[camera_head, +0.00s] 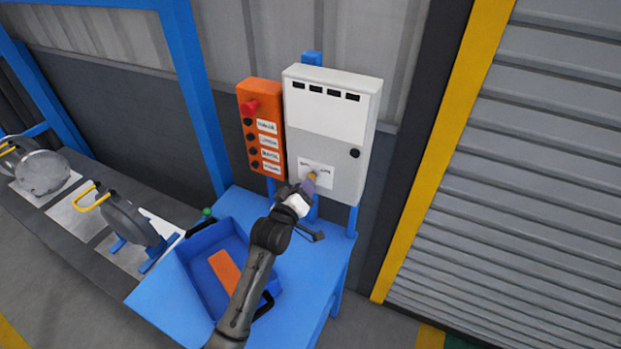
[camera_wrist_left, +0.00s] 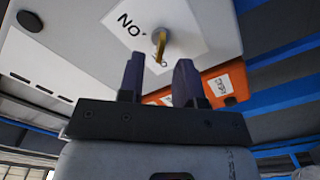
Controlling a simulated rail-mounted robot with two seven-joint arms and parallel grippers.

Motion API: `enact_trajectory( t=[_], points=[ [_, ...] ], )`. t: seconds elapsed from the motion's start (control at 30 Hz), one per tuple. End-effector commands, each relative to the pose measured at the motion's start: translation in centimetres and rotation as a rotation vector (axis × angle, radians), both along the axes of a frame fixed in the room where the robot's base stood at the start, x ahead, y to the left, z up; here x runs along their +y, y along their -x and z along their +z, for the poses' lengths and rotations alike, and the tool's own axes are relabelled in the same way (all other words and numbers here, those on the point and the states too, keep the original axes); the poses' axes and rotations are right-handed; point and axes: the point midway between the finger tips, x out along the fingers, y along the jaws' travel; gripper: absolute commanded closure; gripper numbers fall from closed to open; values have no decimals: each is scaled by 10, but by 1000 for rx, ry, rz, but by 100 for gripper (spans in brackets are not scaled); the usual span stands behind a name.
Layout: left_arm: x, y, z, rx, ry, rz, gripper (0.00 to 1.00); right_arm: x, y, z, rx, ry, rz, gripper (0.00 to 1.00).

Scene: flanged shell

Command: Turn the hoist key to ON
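The hoist key (camera_wrist_left: 160,43) is a small brass-coloured piece standing out from a white label (camera_wrist_left: 178,32) on the lower front of the light grey control box (camera_head: 330,122). My left gripper (camera_wrist_left: 160,62) is open, its two dark fingers apart. The key shows just beyond the fingertips, between them in the picture; I see no contact. In the head view my left gripper (camera_head: 309,184) is at the label and partly covers it. The label's lettering is only partly readable, so the key's setting cannot be told. My right gripper is not in view.
An orange button panel (camera_head: 262,130) with a red knob is left of the box. Below stands a blue table (camera_head: 310,275) with a blue tray (camera_head: 205,243) holding an orange piece (camera_head: 224,270). Round flanged parts (camera_head: 130,217) sit on the bench at left. A shutter is at right.

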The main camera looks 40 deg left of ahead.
Motion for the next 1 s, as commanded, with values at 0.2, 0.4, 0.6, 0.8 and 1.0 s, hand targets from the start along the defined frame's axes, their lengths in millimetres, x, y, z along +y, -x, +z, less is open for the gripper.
enact_trajectory(
  t=[0.2,0.4,0.6,0.8,1.0],
  points=[
    [7,-27,0,-1,0,1,68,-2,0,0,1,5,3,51],
    [9,-38,0,-1,0,1,68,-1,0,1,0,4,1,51],
    [10,-40,0,0,-1,1,68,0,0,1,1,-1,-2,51],
    [10,-40,0,0,-1,1,72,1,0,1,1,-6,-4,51],
    [10,-40,0,0,0,0,91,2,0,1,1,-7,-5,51]
  ],
)
